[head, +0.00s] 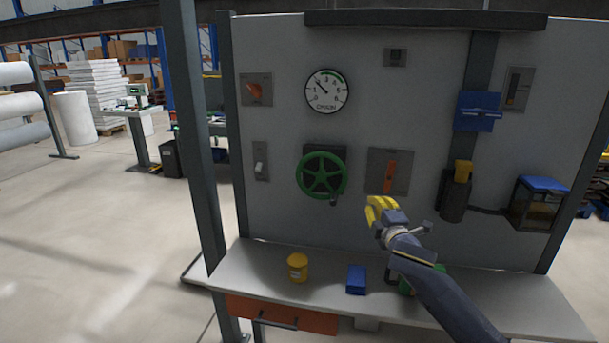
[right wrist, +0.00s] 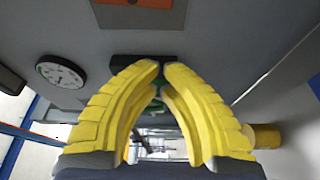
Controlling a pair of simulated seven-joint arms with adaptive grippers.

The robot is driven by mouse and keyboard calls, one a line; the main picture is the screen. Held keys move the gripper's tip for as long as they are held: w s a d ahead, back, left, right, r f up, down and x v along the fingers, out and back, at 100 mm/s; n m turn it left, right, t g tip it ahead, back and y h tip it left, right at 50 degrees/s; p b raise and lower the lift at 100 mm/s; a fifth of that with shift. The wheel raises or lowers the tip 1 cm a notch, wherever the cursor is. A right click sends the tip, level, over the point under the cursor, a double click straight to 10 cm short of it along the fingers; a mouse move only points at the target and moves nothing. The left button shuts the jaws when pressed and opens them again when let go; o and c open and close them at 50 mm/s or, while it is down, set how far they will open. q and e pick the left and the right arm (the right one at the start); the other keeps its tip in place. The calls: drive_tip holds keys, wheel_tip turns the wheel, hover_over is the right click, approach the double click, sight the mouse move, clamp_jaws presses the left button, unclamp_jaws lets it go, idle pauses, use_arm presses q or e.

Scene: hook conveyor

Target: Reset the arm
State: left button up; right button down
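My right gripper (head: 376,210) has yellow fingers. In the head view it is in front of the grey panel (head: 275,60), right of and a little below the green handwheel (head: 322,176) and just below the orange lever (head: 389,173). In the right wrist view the fingertips of this gripper (right wrist: 161,65) come together, with nothing clearly held between them. A dark bar (right wrist: 120,68) and a little green show behind the tips; I cannot tell whether they touch it. My left gripper is not in view.
A shelf (head: 232,270) below the panel bears a yellow pot (head: 298,268) and a blue block (head: 356,280). A gauge (head: 327,91) is above the wheel. A blue-topped box (head: 540,203) sticks out at right, and a post (head: 188,120) stands at left.

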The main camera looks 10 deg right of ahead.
drive_tip(key=s+a+f+m+g+h, duration=0.1)
drive_tip(key=s+a+f+m+g, duration=0.1)
drive_tip(key=s+f, duration=0.8)
drive_tip(key=s+a+f+m+g, duration=0.25)
drive_tip(key=s+f, duration=0.45)
drive_tip(key=f, duration=0.5)
drive_tip(key=s+d+f+m+g+h, duration=0.1)
drive_tip(key=s+f+m+g, duration=0.15)
drive_tip(key=s+f, duration=0.7)
drive_tip(key=s+f+m+g+h, duration=0.15)
drive_tip(key=s+g, duration=0.25)
drive_tip(key=s, duration=1.3)
drive_tip(key=s+a+f+g+y, duration=0.2)
drive_tip(key=a+f, duration=0.1)
drive_tip(key=f, duration=1.4)
drive_tip(key=s+a+f+g+y, duration=0.1)
drive_tip(key=a+f+y, duration=0.15)
drive_tip(key=f, duration=1.45)
drive_tip(key=s+f+m+g, duration=0.2)
drive_tip(key=s+f+m, duration=0.1)
drive_tip(key=s+f, duration=1.5)
drive_tip(key=s, duration=0.3)
drive_tip(key=shift+s+m+g+y, duration=0.15)
drive_tip(key=shift+m+g+y, duration=0.15)
drive_tip(key=shift+m+g, duration=0.1)
